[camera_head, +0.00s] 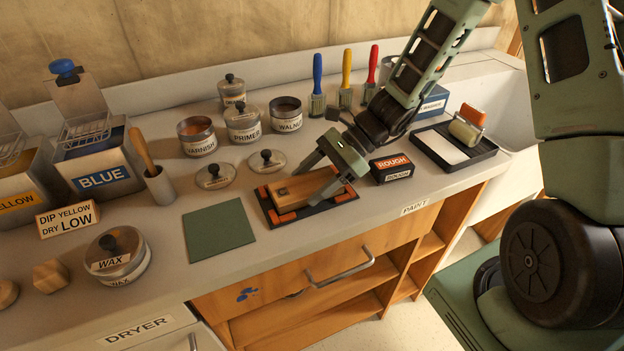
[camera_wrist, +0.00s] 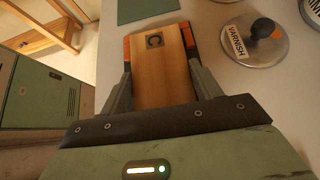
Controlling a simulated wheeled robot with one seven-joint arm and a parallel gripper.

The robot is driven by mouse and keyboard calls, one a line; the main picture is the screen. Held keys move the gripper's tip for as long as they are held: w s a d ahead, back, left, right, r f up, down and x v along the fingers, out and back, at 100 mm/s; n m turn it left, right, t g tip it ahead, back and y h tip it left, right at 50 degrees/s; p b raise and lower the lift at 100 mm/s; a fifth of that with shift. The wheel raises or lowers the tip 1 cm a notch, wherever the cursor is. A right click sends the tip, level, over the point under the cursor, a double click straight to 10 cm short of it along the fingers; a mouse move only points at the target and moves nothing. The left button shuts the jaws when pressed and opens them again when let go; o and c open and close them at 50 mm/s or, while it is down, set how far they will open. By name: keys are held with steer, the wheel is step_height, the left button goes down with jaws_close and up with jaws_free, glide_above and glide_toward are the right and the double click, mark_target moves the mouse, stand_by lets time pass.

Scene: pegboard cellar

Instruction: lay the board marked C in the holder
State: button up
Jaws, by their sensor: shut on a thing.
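The board marked C (camera_wrist: 158,68) is a plain wooden block with a dark C near its far end in the wrist view. In the head view the board (camera_head: 296,190) lies in the holder, a dark tray with orange corner pieces (camera_head: 287,217); orange also shows beside the board in the wrist view (camera_wrist: 188,36). My gripper (camera_head: 331,176) is over the holder with its fingers on the board's two long sides, shut on it. The board looks low and lined up with the holder. Whether it rests fully on the holder's base is hidden.
A green mat (camera_head: 218,229) lies left of the holder. A ROUGH block (camera_head: 391,168) stands close on the right, with a roller tray (camera_head: 455,146) beyond. Lids (camera_head: 266,160) and cans marked VARNISH, PRIMER and WALNUT (camera_head: 286,115) stand behind. The counter's front edge is near.

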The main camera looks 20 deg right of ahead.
steer(key=shift+f, duration=0.2)
steer(key=o, duration=1.1)
steer(key=shift+r, duration=0.15)
